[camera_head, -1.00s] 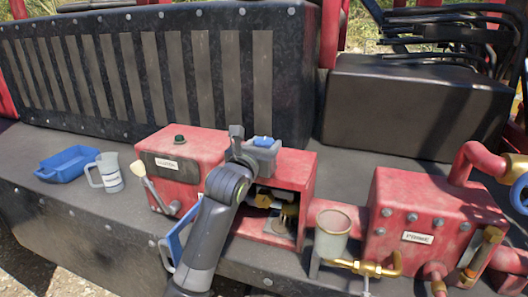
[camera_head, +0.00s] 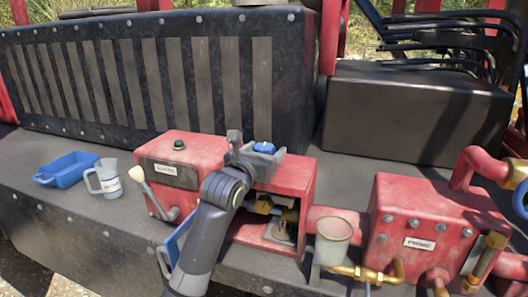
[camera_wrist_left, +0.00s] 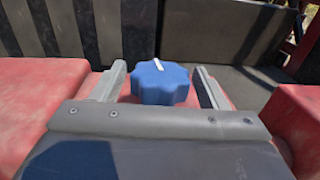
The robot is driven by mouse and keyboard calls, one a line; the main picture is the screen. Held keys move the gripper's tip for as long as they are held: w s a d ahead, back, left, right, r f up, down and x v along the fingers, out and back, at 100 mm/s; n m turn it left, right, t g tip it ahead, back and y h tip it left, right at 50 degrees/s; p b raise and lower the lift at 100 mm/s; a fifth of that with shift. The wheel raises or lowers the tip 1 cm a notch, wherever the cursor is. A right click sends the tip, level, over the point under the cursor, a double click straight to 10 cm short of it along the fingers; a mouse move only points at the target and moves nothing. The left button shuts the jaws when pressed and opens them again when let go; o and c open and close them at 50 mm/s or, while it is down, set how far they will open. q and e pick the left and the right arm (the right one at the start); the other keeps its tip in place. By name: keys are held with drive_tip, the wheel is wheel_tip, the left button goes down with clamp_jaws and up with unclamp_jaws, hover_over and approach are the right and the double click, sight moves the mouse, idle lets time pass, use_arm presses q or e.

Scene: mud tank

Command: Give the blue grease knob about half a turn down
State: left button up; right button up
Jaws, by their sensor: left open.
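The blue grease knob (camera_head: 264,147) sits on top of the open-fronted red housing (camera_head: 299,172) in the head view. It has a lobed rim and shows large in the left wrist view (camera_wrist_left: 160,86), with a white mark on top pointing to the far side. My left gripper (camera_head: 254,149) is open at the knob. In the left wrist view its fingers (camera_wrist_left: 161,86) stand on either side of the knob, with a gap on each side. The knob's near lower part is hidden by the gripper body. My right gripper is not in view.
A red box with a dark label plate (camera_head: 183,150) stands just left. A pale cup (camera_head: 333,238) and a red PRIME box (camera_head: 423,215) with brass pipes stand right. A jug (camera_head: 104,178) and a blue tray (camera_head: 66,170) lie far left. A dark ribbed wall rises behind.

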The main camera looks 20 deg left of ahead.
use_arm(q)
drive_tip(key=shift+s+b, duration=0.35)
drive_tip(key=shift+s, duration=0.25)
drive_tip(key=s+a+b, duration=0.2)
drive_tip(key=s+b, duration=0.3)
drive_tip(key=s, duration=1.1)
